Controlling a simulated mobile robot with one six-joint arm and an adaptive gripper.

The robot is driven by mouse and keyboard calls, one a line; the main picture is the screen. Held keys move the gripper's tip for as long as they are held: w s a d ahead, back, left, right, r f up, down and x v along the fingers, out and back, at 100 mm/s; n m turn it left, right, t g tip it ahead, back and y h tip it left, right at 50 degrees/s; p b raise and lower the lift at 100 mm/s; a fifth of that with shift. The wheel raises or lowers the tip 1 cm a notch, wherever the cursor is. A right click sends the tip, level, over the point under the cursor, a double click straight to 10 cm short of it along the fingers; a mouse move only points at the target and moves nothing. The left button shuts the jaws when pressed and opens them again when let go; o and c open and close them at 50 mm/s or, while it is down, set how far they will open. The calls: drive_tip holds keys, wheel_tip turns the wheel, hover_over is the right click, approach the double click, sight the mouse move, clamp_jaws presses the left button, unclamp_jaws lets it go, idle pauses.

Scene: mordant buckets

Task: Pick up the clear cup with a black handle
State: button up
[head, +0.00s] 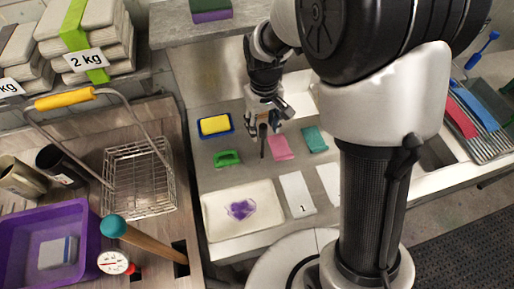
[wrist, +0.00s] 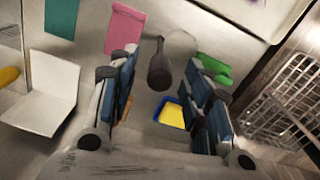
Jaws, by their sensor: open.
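The clear cup shows in the wrist view as a faint, see-through round shape (wrist: 181,43) on the pale counter. Its black handle (wrist: 158,72) points toward my gripper and lies between the lines of the two fingers. My gripper (wrist: 160,78) is open and empty, with one blue-padded finger on each side of the handle; I cannot tell the exact height gap. In the head view my gripper (head: 264,122) points down over the counter, and the dark handle (head: 263,141) shows just below it. The cup's clear body is hard to make out there.
Near the cup lie a pink cloth (head: 280,147), a teal cloth (head: 315,139), a green brush (head: 227,158) and a yellow sponge (head: 214,125) in a blue dish. A white tray (head: 216,226) with a purple patch stands in front. A wire basket (head: 140,178) is at left.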

drive_tip(key=shift+f, duration=0.8)
drive_tip(key=shift+c, duration=0.4)
clamp_jaws()
